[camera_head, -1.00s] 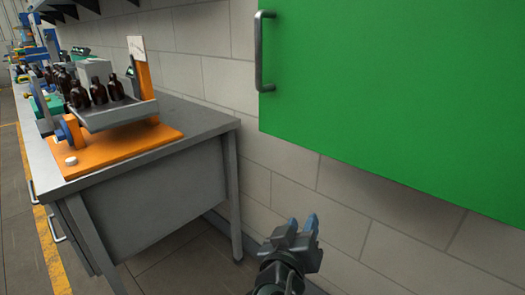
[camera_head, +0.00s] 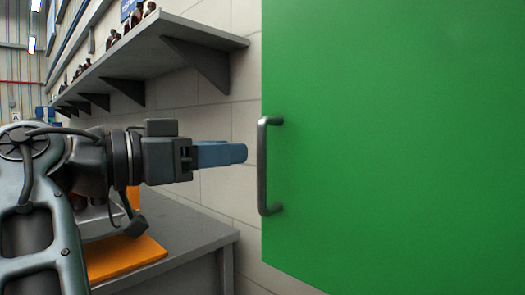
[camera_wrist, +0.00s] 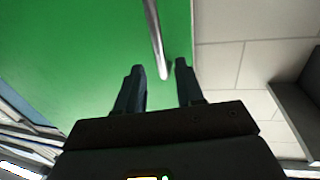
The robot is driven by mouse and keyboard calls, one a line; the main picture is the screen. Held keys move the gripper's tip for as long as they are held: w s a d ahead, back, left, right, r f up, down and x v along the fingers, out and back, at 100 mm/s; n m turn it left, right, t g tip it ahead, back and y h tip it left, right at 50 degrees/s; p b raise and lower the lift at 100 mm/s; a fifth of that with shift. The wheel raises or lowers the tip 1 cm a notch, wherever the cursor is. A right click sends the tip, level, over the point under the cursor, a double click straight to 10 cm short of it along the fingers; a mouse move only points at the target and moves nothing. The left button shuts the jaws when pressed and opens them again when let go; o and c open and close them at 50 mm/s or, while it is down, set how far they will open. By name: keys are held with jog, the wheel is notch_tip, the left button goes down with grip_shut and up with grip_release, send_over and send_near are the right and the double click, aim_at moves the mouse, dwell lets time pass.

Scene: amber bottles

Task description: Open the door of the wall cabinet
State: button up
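The green wall cabinet door (camera_head: 400,150) fills the right of the head view and looks closed. Its vertical grey bar handle (camera_head: 262,168) is on the door's left edge. My gripper (camera_head: 245,154) points right at the handle, its blue fingertips just left of the bar in that view. In the wrist view my gripper (camera_wrist: 159,70) has its two fingers apart, and the handle (camera_wrist: 155,35) runs down to between the fingertips. The green door (camera_wrist: 80,50) lies behind. I cannot tell whether a finger touches the bar. Nothing is gripped.
A grey wall shelf (camera_head: 150,45) with brown bottles runs along the wall at upper left. Below is a grey workbench (camera_head: 195,245) with an orange base plate (camera_head: 125,258). A pale block wall (camera_head: 225,200) shows left of the door.

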jog(key=x, duration=0.7)
jog(key=shift+d+p, duration=0.15)
jog(key=shift+p, duration=0.15)
grip_shut()
